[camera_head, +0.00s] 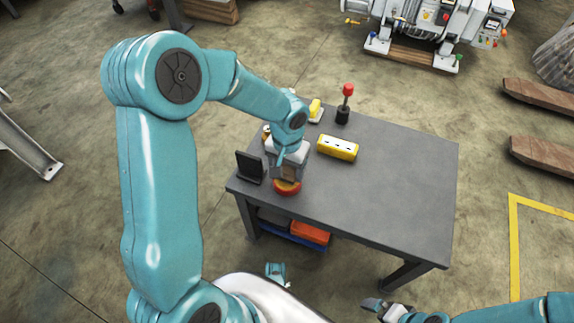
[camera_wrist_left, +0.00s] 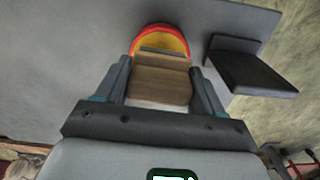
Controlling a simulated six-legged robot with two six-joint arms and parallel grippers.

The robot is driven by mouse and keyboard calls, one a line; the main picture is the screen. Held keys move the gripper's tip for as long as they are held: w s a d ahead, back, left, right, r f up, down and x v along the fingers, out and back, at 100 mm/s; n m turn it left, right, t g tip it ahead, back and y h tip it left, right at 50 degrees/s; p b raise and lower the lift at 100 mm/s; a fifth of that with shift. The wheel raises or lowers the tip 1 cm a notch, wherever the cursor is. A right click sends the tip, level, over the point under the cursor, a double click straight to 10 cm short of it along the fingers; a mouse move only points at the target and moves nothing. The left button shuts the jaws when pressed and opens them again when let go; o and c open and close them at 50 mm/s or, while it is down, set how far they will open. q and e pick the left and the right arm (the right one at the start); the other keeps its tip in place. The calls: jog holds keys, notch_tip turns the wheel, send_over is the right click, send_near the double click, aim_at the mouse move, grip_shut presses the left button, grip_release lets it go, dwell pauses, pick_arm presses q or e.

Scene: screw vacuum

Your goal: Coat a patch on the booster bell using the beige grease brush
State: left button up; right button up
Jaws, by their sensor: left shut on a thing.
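My left gripper (camera_head: 284,172) is low over the near left part of the grey table (camera_head: 400,190). In the left wrist view its two fingers (camera_wrist_left: 163,88) are shut on a brown, wood-like block (camera_wrist_left: 160,85), which looks like the beige grease brush; no bristles show. A round red and yellow thing (camera_head: 287,188) sits on the table just beyond the fingertips; it also shows in the left wrist view (camera_wrist_left: 162,36). I cannot tell whether the block touches it. I cannot make out the booster bell for sure. My right gripper (camera_head: 374,304) is at the bottom edge; its jaws are unclear.
A black stand (camera_head: 250,167) is left of the gripper. A yellow block (camera_head: 338,147), a red-topped black post (camera_head: 344,104) and a small yellow item (camera_head: 315,108) are further back. The table's right half is clear. A silver machine (camera_head: 425,25) stands on the floor beyond.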

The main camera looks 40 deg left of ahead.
pick_arm(q)
jog(key=shift+f+b, duration=0.6)
jog(key=shift+b, duration=0.05)
dwell(1.9)
jog(key=shift+r, duration=0.1)
jog(key=shift+r+p, duration=2.65)
jog(key=shift+r, duration=0.8)
